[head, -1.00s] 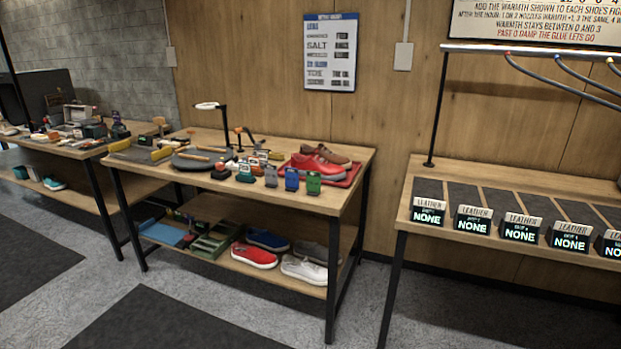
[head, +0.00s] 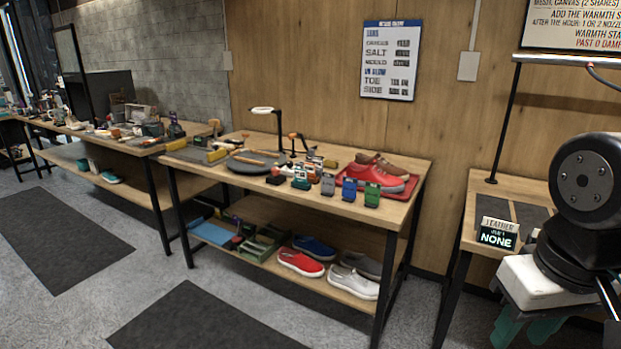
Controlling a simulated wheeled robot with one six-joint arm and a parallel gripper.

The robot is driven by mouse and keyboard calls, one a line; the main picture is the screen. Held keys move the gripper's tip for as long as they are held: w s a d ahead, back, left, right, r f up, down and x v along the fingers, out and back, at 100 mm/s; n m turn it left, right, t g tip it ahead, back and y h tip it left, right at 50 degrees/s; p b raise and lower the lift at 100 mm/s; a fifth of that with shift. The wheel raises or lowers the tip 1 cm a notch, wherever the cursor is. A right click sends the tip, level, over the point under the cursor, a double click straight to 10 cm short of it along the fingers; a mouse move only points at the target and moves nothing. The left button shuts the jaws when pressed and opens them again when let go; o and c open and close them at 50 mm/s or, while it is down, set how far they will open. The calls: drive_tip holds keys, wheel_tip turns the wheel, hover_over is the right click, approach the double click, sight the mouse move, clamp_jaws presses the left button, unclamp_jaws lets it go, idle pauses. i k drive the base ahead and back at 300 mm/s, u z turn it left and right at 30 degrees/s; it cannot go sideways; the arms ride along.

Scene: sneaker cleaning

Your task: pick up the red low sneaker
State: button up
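A red low shoe with a white sole (head: 300,263) lies on the lower shelf of the middle workbench, beside a blue shoe (head: 314,247). A second red shoe (head: 380,176) rests in a red tray (head: 408,191) on the bench top, in front of a brown shoe (head: 406,165). I cannot tell for certain which red shoe is the one named. My arm shows at the right edge, well apart from both shoes.
White (head: 353,281) and grey (head: 362,264) shoes lie right of the low red shoe; green trays (head: 258,246) lie left. The bench's front leg (head: 384,295) stands near them. Several small bottles and a lamp (head: 266,111) crowd the top. The floor in front is clear.

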sight(375, 174)
drive_tip(key=u, duration=0.55)
drive_tip(key=i, duration=1.45)
drive_tip(key=z, duration=0.85)
drive_tip(key=i, duration=0.75)
drive_tip(key=z, duration=0.7)
